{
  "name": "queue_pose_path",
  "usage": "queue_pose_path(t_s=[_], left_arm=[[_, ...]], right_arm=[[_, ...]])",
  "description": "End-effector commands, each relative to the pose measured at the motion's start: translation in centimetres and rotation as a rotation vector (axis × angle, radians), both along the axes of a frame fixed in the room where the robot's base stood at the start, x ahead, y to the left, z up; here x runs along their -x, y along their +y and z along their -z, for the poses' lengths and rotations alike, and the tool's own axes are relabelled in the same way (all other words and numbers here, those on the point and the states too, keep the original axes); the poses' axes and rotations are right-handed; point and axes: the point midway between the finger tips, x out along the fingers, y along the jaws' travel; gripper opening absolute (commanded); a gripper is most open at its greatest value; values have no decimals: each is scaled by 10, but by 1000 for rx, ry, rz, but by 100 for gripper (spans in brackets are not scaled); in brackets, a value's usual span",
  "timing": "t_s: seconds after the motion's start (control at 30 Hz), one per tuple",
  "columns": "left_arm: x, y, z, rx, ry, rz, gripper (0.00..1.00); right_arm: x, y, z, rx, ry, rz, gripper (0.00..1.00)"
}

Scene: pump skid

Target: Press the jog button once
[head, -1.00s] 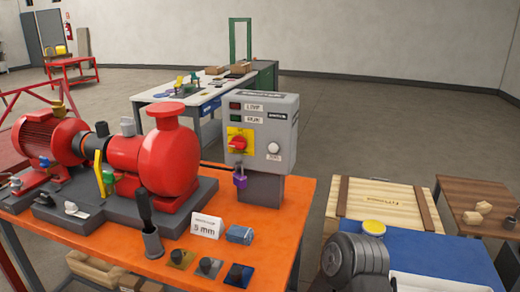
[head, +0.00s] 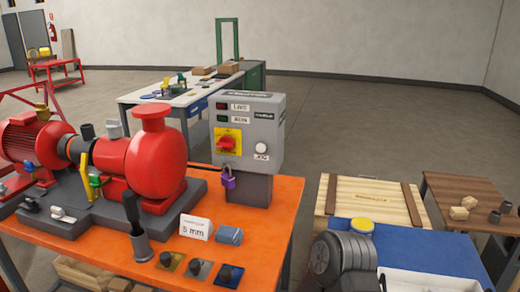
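The jog button (head: 261,147) is a round white button on the right of the grey control box's (head: 270,120) front face, with a small label under it. The box stands on a grey post at the back right of the orange table. A red rotary switch on a yellow plate (head: 228,142) is left of the button, with a purple padlock (head: 228,178) below it. Two small indicators, red and green, sit above the switch. Nothing touches the button. Part of my arm shows at the bottom right, but neither gripper's fingers can be seen.
A red pump and motor (head: 145,165) fill the left of the orange table (head: 270,222). A 5 mm card (head: 196,227), a blue block (head: 229,236) and several black knobs on plates lie in front of the box. A wooden crate (head: 368,197) stands to the right.

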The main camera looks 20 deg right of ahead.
Motion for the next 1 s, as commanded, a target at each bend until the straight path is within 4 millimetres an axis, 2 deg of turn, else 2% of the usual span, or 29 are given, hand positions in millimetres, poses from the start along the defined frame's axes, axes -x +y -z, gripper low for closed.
queue_pose_path(t_s=[0.07,0.47,1.0], left_arm=[[0,0,0,0,0,0,36],[0,0,0,0,0,0,36],[0,0,0,0,0,0,36]], right_arm=[[0,0,0,0,0,0,32],[0,0,0,0,0,0,0],[0,0,0,0,0,0,0]])
